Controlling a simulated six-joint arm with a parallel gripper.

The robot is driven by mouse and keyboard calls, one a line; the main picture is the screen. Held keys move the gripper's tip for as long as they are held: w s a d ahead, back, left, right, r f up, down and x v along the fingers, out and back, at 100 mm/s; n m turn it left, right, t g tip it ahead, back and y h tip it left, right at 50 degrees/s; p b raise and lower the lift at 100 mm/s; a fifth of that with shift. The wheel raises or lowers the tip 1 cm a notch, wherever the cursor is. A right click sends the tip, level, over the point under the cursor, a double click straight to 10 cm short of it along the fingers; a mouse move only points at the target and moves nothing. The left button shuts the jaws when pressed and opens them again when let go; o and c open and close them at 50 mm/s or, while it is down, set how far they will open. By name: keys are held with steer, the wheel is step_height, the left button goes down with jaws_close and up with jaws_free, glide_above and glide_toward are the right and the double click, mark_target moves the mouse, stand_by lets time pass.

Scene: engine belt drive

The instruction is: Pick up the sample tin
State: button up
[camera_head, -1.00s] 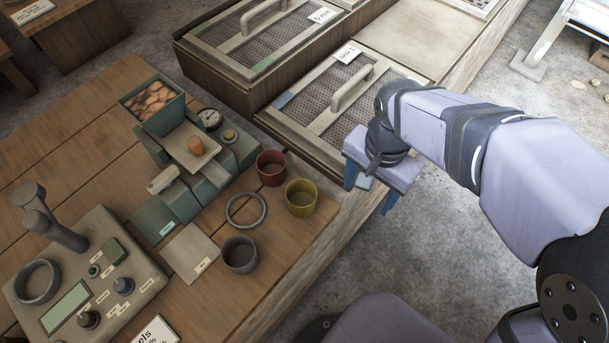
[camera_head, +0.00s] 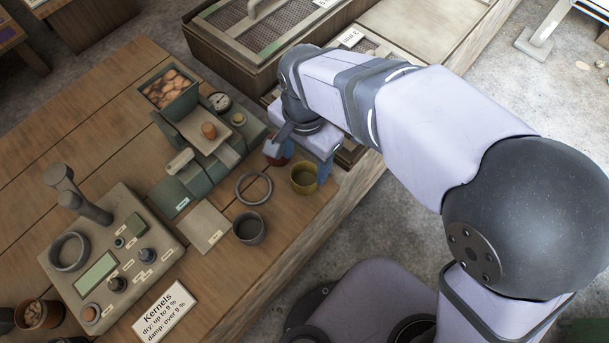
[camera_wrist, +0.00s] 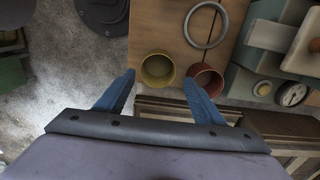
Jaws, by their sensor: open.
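Three small open tins stand upright on the wooden table; no label shows which is the sample tin. The yellow tin (camera_head: 303,182) also shows in the wrist view (camera_wrist: 157,70), between my fingertips in the picture. The red tin (camera_wrist: 206,78) is beside it, just beyond the right fingertip; in the head view my gripper partly hides it. The dark grey tin (camera_head: 249,229) stands nearer the front edge. My gripper (camera_head: 297,160) is open and empty by the red and yellow tins; its blue fingers also show in the wrist view (camera_wrist: 159,77). I cannot tell its height above them.
A grey ring (camera_head: 254,188) lies beside the tins. A green machine (camera_head: 205,155) with a hopper and gauge stands behind them. A control panel (camera_head: 105,255) and a "Kernels" card (camera_head: 164,311) are on the left. Mesh-topped crates (camera_head: 250,35) border the table's far side.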

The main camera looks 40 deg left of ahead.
mark_target(305, 175)
steer(key=shift+s+d+f, duration=0.15)
steer(key=shift+f, duration=1.15)
steer(key=shift+s+d+f, duration=0.1)
steer(key=shift+s+f, duration=0.05)
steer(key=shift+f, duration=1.15)
steer(key=c, duration=1.1)
